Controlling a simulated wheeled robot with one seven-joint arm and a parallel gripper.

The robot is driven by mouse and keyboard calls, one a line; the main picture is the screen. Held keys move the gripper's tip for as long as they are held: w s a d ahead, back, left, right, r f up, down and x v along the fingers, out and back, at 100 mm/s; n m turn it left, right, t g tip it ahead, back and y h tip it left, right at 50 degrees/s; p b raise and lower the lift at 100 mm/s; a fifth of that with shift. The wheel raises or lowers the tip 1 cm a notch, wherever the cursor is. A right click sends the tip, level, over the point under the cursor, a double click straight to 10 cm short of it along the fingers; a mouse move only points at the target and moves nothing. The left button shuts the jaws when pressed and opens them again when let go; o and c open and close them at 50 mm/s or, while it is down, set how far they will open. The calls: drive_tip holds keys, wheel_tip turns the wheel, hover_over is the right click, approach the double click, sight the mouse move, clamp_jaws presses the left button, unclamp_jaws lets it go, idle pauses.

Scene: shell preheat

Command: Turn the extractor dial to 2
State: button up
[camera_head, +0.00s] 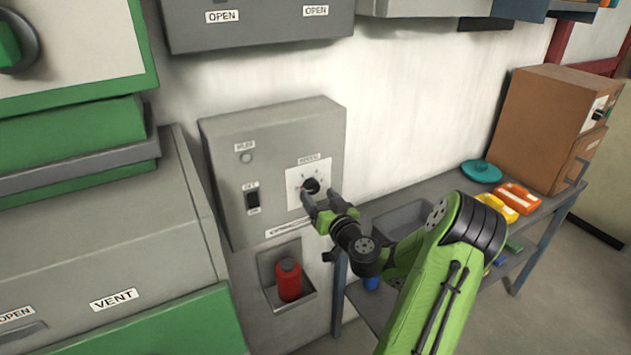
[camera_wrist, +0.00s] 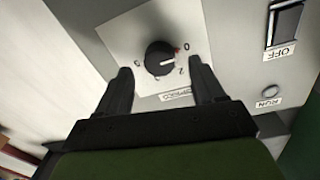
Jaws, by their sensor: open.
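The extractor dial is a round black knob (camera_head: 311,185) on a white plate on the grey wall panel (camera_head: 225,150). A small reddish mark sits near the 0. My gripper (camera_head: 321,199) is open in front of the panel. In the wrist view its two fingers (camera_wrist: 160,66) stand on either side of the dial, apart from it. I cannot tell how deep the tips reach.
An OFF rocker switch (camera_head: 253,201) and a RUN lamp (camera_head: 246,157) are left of the dial. A red bottle (camera_head: 289,280) stands in a niche below. A shelf table (camera_head: 440,190) with a teal lid (camera_head: 481,171) and yellow and orange items is at right.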

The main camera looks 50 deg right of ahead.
sight(312, 187)
drive_tip(key=shift+p+x, duration=0.35)
drive_tip(key=shift+x, duration=1.1)
drive_tip(key=c, duration=1.1)
drive_tip(key=shift+o, duration=0.2)
drive_tip(key=m, duration=0.5)
drive_tip(key=shift+r+m, duration=0.15)
drive_tip(key=shift+m, duration=0.25)
drive_tip(key=m, duration=0.5)
drive_tip(key=shift+y+p, duration=0.3)
drive_tip(key=shift+y, duration=0.1)
drive_tip(key=shift+m, duration=0.4)
drive_tip(key=o, duration=1.1)
drive_tip(key=shift+c, duration=0.2)
